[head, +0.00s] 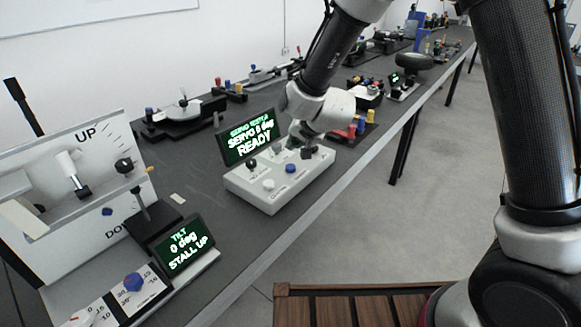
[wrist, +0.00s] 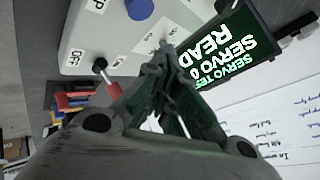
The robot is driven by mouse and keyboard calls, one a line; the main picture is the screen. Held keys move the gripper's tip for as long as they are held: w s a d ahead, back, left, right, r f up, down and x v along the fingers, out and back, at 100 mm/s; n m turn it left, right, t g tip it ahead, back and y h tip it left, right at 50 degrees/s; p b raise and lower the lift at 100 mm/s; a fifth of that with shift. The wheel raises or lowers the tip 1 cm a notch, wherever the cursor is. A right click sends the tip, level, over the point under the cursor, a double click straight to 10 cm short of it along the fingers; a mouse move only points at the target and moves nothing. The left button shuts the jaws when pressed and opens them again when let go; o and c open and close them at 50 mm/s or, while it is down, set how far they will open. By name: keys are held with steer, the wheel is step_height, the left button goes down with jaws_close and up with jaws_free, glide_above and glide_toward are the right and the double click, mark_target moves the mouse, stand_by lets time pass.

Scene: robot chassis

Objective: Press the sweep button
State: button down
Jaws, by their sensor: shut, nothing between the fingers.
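The servo tester (head: 262,196) is a pale box with a tilted screen (head: 250,138) reading "SERVO 0 deg READY". A blue button (head: 290,168) and a white button (head: 268,184) sit on its top. Their labels are too small to read surely in the head view. In the wrist view the blue button (wrist: 139,8) is at the top edge, beside a cut-off label ending in "P". My gripper (head: 306,153) is over the back right part of the box, apart from the blue button. Its fingers (wrist: 165,52) are closed together and empty; their contact with the panel cannot be told.
A toggle switch (wrist: 104,72) with ON and OFF labels is near my fingers. The tilt rig (head: 70,190) with its display (head: 183,244) stands at the left. Coloured pegs (head: 360,124) stand behind the box. Bare bench lies left of the tester.

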mark_target(293, 165)
steer(key=shift+f, duration=2.25)
steer(key=shift+f, duration=0.35)
